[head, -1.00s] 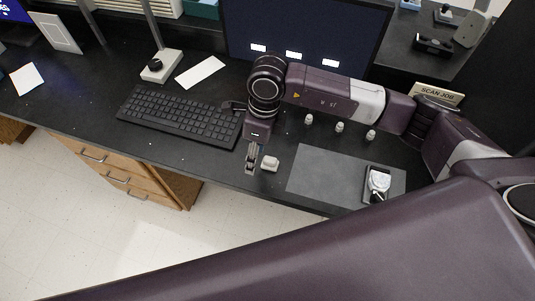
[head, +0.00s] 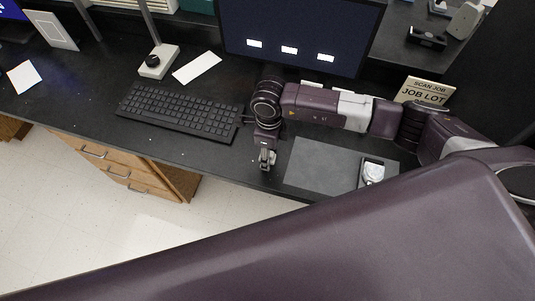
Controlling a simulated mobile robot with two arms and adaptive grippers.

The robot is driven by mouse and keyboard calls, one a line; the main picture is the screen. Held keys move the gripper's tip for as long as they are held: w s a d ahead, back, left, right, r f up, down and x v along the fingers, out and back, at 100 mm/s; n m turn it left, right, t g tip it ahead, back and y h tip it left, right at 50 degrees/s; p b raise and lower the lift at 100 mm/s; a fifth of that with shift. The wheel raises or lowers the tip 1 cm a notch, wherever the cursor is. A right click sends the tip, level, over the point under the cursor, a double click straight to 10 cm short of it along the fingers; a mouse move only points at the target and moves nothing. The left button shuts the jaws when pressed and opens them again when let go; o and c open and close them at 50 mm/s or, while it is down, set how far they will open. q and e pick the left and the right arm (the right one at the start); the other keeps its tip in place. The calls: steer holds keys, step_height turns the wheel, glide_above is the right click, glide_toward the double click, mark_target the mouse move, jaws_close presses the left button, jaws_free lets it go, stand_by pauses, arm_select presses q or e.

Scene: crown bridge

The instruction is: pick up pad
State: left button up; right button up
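My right gripper (head: 267,161) points down at the desk's front edge, left of a grey mat (head: 318,165). It is right over the spot where a small pale block, likely the pad, lay beside it a second ago. The block is now mostly or wholly hidden by the fingers. A pale bit shows at the fingertips, but I cannot tell whether it is the block or part of the gripper, or whether the fingers have closed. My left gripper is not in view.
A dark tray with a silvery-white object (head: 373,173) sits on the mat's right. A black keyboard (head: 180,112) lies left of the gripper. A monitor (head: 298,40) and a job sign (head: 425,92) stand behind the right arm.

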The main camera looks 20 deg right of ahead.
steer(key=c, duration=1.2)
steer(key=shift+r, duration=0.15)
step_height(320, 180, up, 20)
steer(key=b, duration=0.4)
steer(key=o, duration=0.5)
steer(key=c, duration=0.4)
